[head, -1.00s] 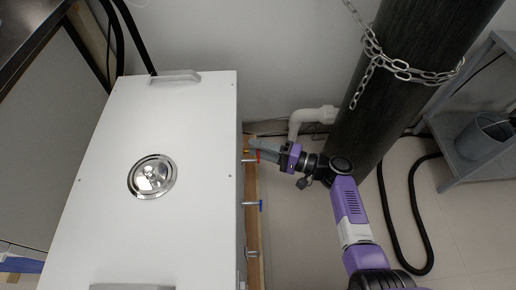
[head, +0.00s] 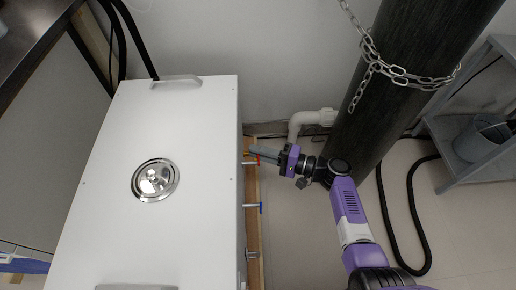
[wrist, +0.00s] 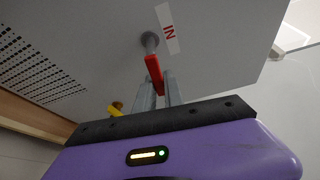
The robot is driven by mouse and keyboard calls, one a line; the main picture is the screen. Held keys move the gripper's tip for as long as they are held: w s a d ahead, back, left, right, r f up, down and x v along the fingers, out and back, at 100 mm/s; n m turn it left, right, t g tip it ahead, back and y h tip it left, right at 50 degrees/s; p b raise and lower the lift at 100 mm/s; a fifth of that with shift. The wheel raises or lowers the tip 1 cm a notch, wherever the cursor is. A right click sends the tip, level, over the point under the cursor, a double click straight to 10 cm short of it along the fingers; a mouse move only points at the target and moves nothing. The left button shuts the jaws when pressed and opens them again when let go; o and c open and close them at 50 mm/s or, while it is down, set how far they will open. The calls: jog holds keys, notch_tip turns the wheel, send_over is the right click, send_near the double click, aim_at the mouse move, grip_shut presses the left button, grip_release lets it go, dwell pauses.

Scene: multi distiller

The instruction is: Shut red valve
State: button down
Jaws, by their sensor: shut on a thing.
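The red valve's handle (wrist: 154,74) is a short red lever on a grey metal stem coming out of the white cabinet wall, beside a label reading "IN". My gripper (wrist: 160,90) has its two grey fingers on either side of the lever's lower end and is shut on it. In the head view my gripper (head: 264,153) reaches in from the right to the cabinet's right side. Only a small bit of the red handle (head: 258,159) shows there, and the fingers partly hide it.
The white cabinet (head: 110,190) stands left of my arm. A blue valve handle (head: 261,208) sticks out of its right side, nearer me. A yellow handle (wrist: 117,107) shows in the wrist view. A dark column with a chain (head: 400,100) stands to the right, near my arm.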

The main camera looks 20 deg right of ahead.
jog(key=m+p, duration=0.1)
jog(key=m+g+p, duration=0.1)
jog(key=f+m+p, duration=0.1)
jog(key=p, duration=0.1)
jog(key=shift+s+a+m+g+h, duration=0.1)
jog(key=shift+s+m+g+h, duration=0.2)
jog(key=shift+g, duration=0.1)
jog(key=shift+s+a+f+m+g+p, duration=0.25)
jog(key=shift+s+f+m+g+p, duration=0.25)
jog(key=shift+m+g+p, duration=0.7)
jog(key=shift+s+a+f+m+g+p, duration=0.2)
jog(key=shift+s+f+m+g+p, duration=0.3)
jog(key=shift+m, duration=1.25)
jog(key=shift+s+a+f+m+g+p, duration=0.3)
jog(key=shift+s+m+g+p, duration=0.35)
jog(key=shift+m+g+p, duration=0.6)
jog(key=shift+y+b, duration=0.4)
jog(key=c, duration=1.4)
grip_release()
jog(key=shift+c, duration=0.2)
jog(key=shift+d, duration=0.1)
jog(key=p+v, duration=0.2)
jog(key=v, duration=0.5)
jog(key=shift+s+d, duration=0.2)
jog(key=shift+d, duration=0.1)
